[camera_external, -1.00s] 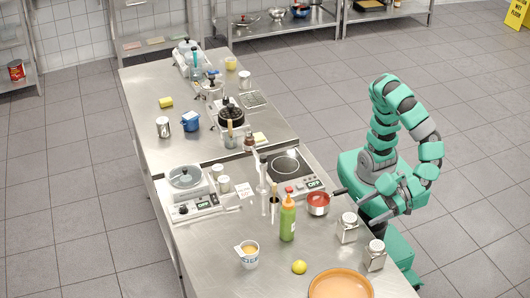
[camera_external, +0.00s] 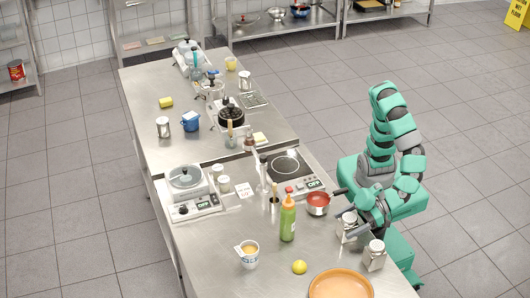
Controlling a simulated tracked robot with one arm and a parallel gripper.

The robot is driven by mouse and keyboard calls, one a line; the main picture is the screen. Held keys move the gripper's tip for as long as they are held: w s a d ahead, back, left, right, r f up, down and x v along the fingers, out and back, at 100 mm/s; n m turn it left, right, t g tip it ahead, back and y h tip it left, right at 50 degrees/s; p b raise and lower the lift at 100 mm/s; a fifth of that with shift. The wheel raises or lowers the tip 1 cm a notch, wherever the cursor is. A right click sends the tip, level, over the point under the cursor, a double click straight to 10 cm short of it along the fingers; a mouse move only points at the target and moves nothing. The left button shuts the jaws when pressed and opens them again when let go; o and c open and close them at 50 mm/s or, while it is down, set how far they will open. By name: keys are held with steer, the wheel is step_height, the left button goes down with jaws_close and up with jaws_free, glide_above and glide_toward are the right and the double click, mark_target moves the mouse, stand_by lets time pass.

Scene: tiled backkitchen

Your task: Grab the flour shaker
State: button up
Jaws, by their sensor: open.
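Two metal shakers with pale tops stand upright near the right edge of the steel counter. One shaker (camera_external: 346,233) is farther back, and the other shaker (camera_external: 373,257) is nearer the camera. No label can be read, so I cannot tell which holds flour. My gripper (camera_external: 352,211) is open and right at the top of the farther shaker, partly covering it. I cannot tell whether the fingers are around it or touching it. The nearer shaker is apart from the fingers, close below my wrist.
A red saucepan (camera_external: 317,204) sits just left of my gripper, its handle pointing toward my arm. A green bottle (camera_external: 287,222), a lemon (camera_external: 299,267), an orange-brown pan (camera_external: 341,285) and a cup (camera_external: 249,258) stand on the counter (camera_external: 210,262). An induction hob (camera_external: 298,178) is behind.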

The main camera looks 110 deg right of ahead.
steer(key=c, duration=1.1)
steer(key=shift+c, duration=0.2)
